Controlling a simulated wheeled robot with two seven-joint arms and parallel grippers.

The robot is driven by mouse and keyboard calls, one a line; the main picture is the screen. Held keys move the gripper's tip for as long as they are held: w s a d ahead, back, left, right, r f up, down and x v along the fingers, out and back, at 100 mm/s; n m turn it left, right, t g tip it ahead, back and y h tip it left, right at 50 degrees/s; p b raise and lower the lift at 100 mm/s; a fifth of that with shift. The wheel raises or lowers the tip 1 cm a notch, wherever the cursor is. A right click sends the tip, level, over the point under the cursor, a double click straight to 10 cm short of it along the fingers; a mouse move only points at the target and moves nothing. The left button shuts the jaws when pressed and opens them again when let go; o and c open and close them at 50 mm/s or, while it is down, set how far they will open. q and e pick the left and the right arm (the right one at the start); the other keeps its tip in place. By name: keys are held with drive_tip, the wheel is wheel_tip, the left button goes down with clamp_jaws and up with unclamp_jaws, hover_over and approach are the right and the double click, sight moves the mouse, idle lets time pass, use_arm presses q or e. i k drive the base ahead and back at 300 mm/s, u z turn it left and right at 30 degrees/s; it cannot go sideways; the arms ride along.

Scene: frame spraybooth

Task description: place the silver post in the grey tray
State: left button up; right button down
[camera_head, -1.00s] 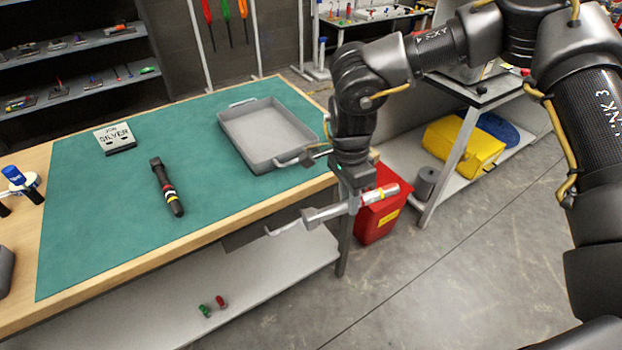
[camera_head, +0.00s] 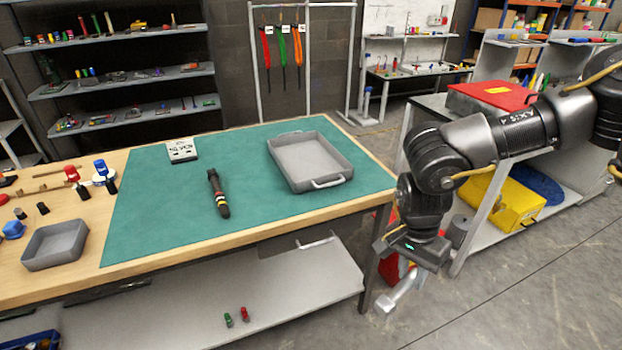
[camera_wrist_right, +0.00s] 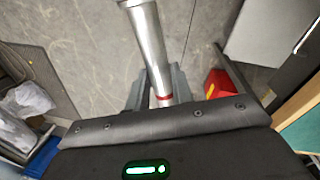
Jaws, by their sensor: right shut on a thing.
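My right gripper (camera_head: 407,274) is shut on the silver post (camera_head: 396,296). It holds the post in the air, apart from the tray, just off the table's front right corner. In the right wrist view, the post (camera_wrist_right: 148,40), with a red band, runs up between the fingers (camera_wrist_right: 158,88). The grey tray (camera_head: 322,179), shallow with a handle at each end, lies on the green mat up and left of the gripper. Its visible floor is bare. My left gripper is not in view.
A dark banded post (camera_head: 218,194) and a sign (camera_head: 182,151) lie on the green mat (camera_head: 160,215). A smaller grey bin (camera_head: 56,246) and small parts stand at the left. A red bin (camera_head: 390,270) is behind my gripper. The mat around the tray is clear.

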sight(307, 165)
drive_tip(key=u, duration=0.65)
drive_tip(key=i, duration=1.35)
